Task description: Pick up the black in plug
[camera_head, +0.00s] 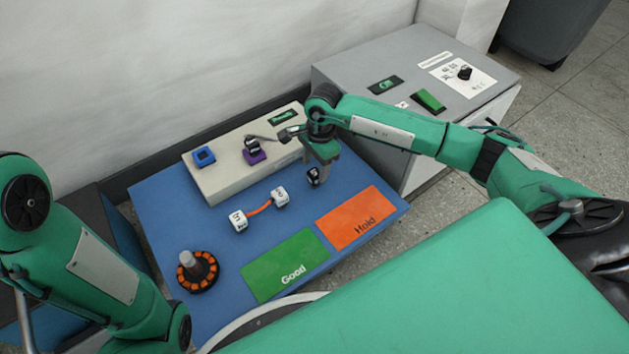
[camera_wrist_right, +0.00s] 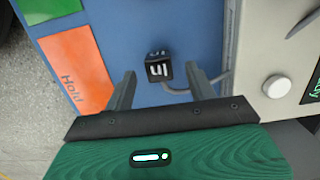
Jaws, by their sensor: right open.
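The black in plug (camera_head: 314,176) is a small dark cube with white lettering on the blue board, below my right gripper (camera_head: 318,160) in the head view. In the right wrist view, the black in plug (camera_wrist_right: 158,68) lies between and slightly beyond the two fingertips of my open right gripper (camera_wrist_right: 161,78), with a gap on each side. A grey cable runs from it toward the right of that view. My left arm shows at the left of the head view, but its gripper is not seen.
Another black plug (camera_head: 252,143) sits at the purple socket (camera_head: 254,157) on the pale box (camera_head: 222,178). White plugs with an orange cable (camera_head: 260,208), an orange-black hub motor (camera_head: 198,272), the green Good pad (camera_head: 284,264) and orange Hold pad (camera_head: 356,217) share the board.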

